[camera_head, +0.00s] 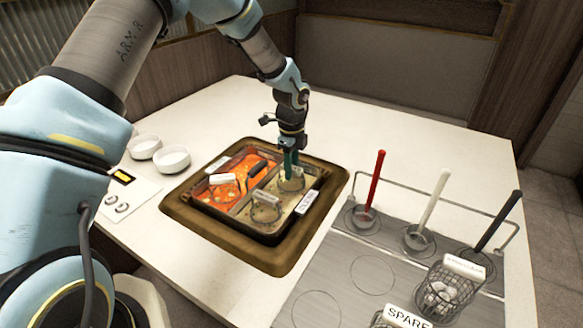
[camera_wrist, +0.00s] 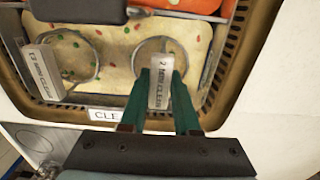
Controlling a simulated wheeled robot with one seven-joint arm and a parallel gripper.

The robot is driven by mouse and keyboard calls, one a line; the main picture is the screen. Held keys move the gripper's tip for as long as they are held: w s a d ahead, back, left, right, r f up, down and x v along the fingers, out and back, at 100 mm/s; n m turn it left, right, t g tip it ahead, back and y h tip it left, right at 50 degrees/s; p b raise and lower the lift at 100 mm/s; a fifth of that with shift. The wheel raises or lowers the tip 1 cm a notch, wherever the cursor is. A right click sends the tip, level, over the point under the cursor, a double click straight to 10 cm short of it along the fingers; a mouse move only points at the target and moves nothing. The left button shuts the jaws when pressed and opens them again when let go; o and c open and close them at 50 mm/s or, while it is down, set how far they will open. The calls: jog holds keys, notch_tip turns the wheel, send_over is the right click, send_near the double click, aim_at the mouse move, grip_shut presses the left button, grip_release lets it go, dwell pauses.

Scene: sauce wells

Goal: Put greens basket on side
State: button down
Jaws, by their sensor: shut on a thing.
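My gripper (camera_wrist: 160,98) points down over the pale broth side of the sunken pot, and it also shows in the head view (camera_head: 291,168). Its green fingers are shut on the white tag (camera_wrist: 160,80) of a wire basket, whose writing seems to read "2 MIN CLEAR". The held basket (camera_head: 291,183) sits in the pale broth at the far end; its round rim (camera_wrist: 153,46) shows in the wrist view. I cannot make out greens in it. A second basket (camera_head: 265,208) with a similar tag (camera_wrist: 45,72) sits nearer in the same broth.
The red broth half (camera_head: 205,196) holds another tagged basket. Three ladles, red (camera_head: 376,180), white (camera_head: 433,200) and black (camera_head: 498,222), stand in wells at right. A tagged wire basket (camera_head: 447,292) stands in front of them. White bowls (camera_head: 172,160) stand left. Counter behind the pot is clear.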

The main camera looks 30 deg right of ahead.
grip_release()
dwell(0.8)
jog(key=shift+r, duration=0.1)
dwell(0.4)
notch_tip(320, 180, up, 11)
jog(key=p, duration=0.8)
dwell(0.3)
dwell(0.4)
